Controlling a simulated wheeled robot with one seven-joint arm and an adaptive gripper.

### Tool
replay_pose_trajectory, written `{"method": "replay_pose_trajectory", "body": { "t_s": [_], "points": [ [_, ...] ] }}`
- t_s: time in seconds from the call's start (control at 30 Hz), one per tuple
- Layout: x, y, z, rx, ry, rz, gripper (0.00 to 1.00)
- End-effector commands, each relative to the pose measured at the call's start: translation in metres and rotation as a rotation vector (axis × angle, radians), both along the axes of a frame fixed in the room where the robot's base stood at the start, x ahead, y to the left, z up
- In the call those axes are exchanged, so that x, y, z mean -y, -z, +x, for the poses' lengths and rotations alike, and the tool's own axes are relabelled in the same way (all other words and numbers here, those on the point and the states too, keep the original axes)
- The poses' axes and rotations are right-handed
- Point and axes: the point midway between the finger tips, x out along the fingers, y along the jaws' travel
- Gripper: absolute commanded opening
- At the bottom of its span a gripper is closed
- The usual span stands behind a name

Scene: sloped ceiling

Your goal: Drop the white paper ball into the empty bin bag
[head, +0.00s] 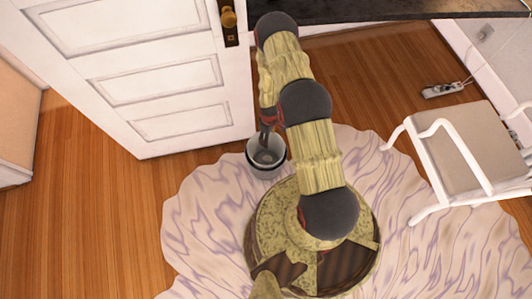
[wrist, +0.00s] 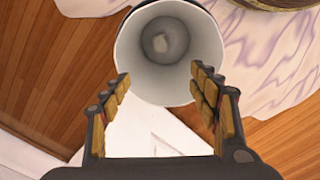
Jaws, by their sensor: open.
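A round bin with a pale lining (head: 266,172) stands on the rug's edge beside the door; in the wrist view its open mouth (wrist: 203,48) faces me. In the head view my arm partly hides the gripper.
A white panelled door (head: 165,85) stands just left of the bin. A white chair (head: 462,150) is at the right, with a power strip (head: 442,90) behind it. A dark countertop (head: 380,10) runs along the back. The wooden floor (head: 100,230) at left is clear.

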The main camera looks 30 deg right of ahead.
Motion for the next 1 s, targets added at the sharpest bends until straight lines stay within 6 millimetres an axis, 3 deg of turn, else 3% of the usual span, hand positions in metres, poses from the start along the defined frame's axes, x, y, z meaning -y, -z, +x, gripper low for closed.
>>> {"method": "replay_pose_trajectory", "body": {
  "t_s": [0.2, 0.5, 1.0],
  "points": [
    [0.000, -0.044, 0.001, 0.001, 0.000, 0.000, 0.61],
    [0.000, -0.081, 0.000, 0.000, 0.000, 0.000, 0.61],
    [0.000, -0.088, 0.000, 0.000, 0.000, 0.001, 0.61]
  ]
}}
